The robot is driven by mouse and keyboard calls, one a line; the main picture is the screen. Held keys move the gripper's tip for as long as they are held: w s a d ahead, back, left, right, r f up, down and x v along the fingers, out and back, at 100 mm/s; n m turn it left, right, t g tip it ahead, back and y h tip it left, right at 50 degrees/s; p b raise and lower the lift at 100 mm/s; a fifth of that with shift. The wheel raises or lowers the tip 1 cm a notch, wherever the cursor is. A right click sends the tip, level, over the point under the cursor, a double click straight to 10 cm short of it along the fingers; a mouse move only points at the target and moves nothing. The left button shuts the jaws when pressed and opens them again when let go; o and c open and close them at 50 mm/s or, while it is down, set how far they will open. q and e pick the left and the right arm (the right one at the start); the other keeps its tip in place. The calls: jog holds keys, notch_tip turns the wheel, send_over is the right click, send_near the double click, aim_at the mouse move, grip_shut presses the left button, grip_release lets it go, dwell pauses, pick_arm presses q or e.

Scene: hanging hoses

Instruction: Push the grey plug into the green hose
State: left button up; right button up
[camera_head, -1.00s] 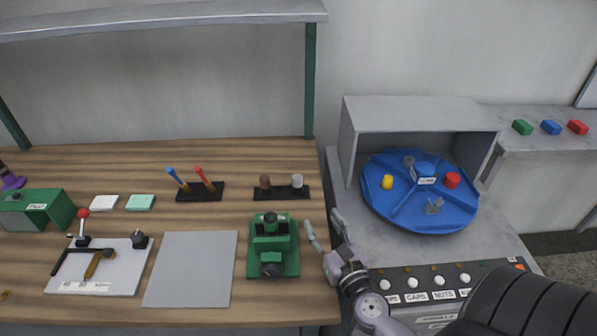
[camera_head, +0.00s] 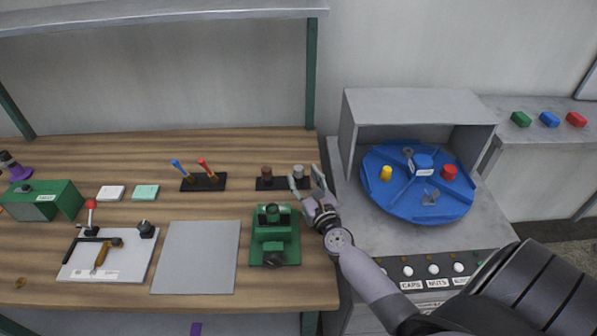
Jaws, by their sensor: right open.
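A small grey plug (camera_head: 298,171) stands upright in a black holder (camera_head: 266,184) near the back right of the wooden bench, beside a brown plug (camera_head: 267,173). My right gripper (camera_head: 305,178) is open and empty, with its fingers close in front of and to the right of the grey plug. From this view I cannot tell whether a finger touches it. I do not make out a green hose anywhere.
A green machine (camera_head: 274,240) stands just left of my right wrist. A grey mat (camera_head: 197,257) and a white board with tools (camera_head: 88,273) lie further left. A blue turntable (camera_head: 403,205) sits right of the bench.

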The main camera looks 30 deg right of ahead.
aim_at(300, 171)
jog(key=x, duration=0.4)
jog(key=shift+w, duration=0.25)
jog(key=shift+r, duration=0.1)
jog(key=shift+c, duration=0.2)
jog(key=c, duration=1)
jog(key=shift+r, duration=0.1)
